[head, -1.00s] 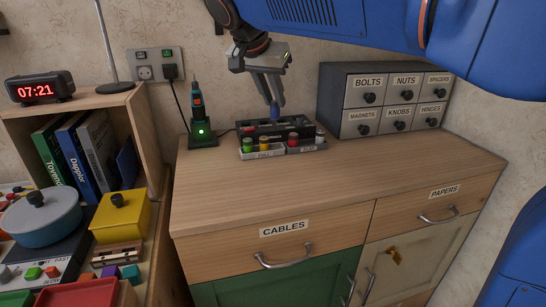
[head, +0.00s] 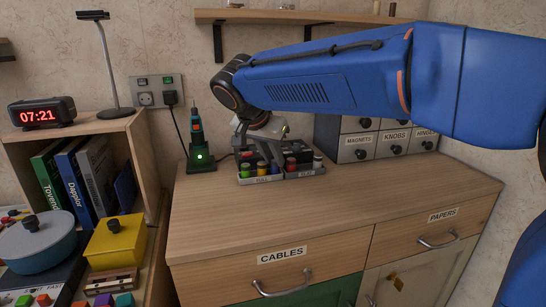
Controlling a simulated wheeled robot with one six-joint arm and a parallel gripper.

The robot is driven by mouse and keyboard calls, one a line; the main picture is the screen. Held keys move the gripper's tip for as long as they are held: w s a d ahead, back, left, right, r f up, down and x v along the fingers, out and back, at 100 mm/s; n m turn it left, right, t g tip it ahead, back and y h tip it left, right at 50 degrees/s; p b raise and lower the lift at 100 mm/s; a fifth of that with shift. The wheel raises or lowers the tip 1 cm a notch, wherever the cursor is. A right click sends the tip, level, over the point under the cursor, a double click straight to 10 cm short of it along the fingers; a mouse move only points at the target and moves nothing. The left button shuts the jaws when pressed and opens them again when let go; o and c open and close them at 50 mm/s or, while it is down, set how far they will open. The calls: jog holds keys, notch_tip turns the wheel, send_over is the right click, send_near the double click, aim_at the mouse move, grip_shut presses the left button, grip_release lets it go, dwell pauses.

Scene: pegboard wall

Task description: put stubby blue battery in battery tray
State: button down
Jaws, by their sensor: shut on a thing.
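The stubby blue battery (head: 274,167) shows at the low end of my gripper (head: 270,160), at the right part of the tray labelled FULL (head: 262,180). My gripper is shut on it, with the fingers pointing down and partly hidden. I cannot tell whether the battery touches the tray floor. A green battery (head: 245,170) and a yellow-orange battery (head: 262,169) stand in the FULL tray to its left. The tray beside it on the right (head: 306,174), with a hard-to-read label, holds a red battery (head: 291,164) and a pale-topped one (head: 317,162).
A dark device (head: 298,148) stands behind the trays. A screwdriver in a green-lit stand (head: 200,150) is to the left, and a grey drawer cabinet (head: 385,140) to the right. The front of the wooden top (head: 330,212) is clear.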

jog(key=shift+f, duration=0.1)
jog(key=c, duration=1.9)
grip_release()
jog(key=shift+o, duration=0.2)
jog(key=v, duration=1.2)
